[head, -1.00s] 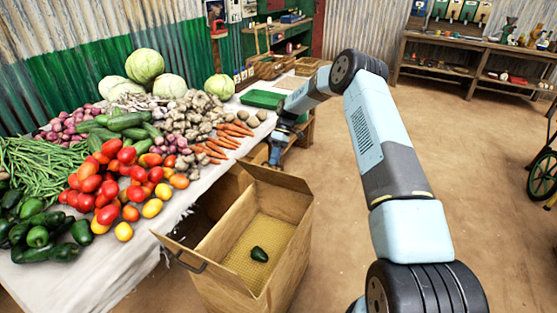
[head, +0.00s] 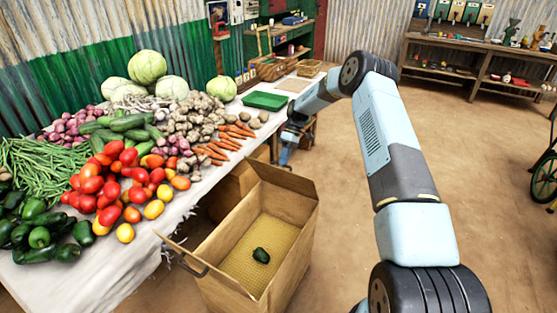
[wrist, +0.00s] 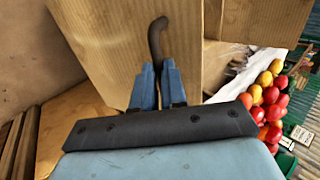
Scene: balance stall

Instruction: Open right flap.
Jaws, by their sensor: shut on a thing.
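The cardboard box (head: 300,245) stands open on the floor beside the stall table. Its far flap (head: 282,178) stands raised at the far end. In the wrist view this flap (wrist: 110,30) fills the upper middle, with a dark curved handle (wrist: 157,38). My gripper (wrist: 158,82) is shut on that handle; the fingertips cover its lower end. In the head view my gripper (head: 284,163) is just behind the far flap. The near left flap (head: 180,255) is folded outward towards the table, with a dark handle (head: 194,266) showing.
A green avocado-like vegetable (head: 261,255) lies inside the box. The vegetable-covered table (head: 90,285) runs close along the left. Another brown box (head: 232,187) sits partly under it. Open floor (head: 480,190) lies to the right.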

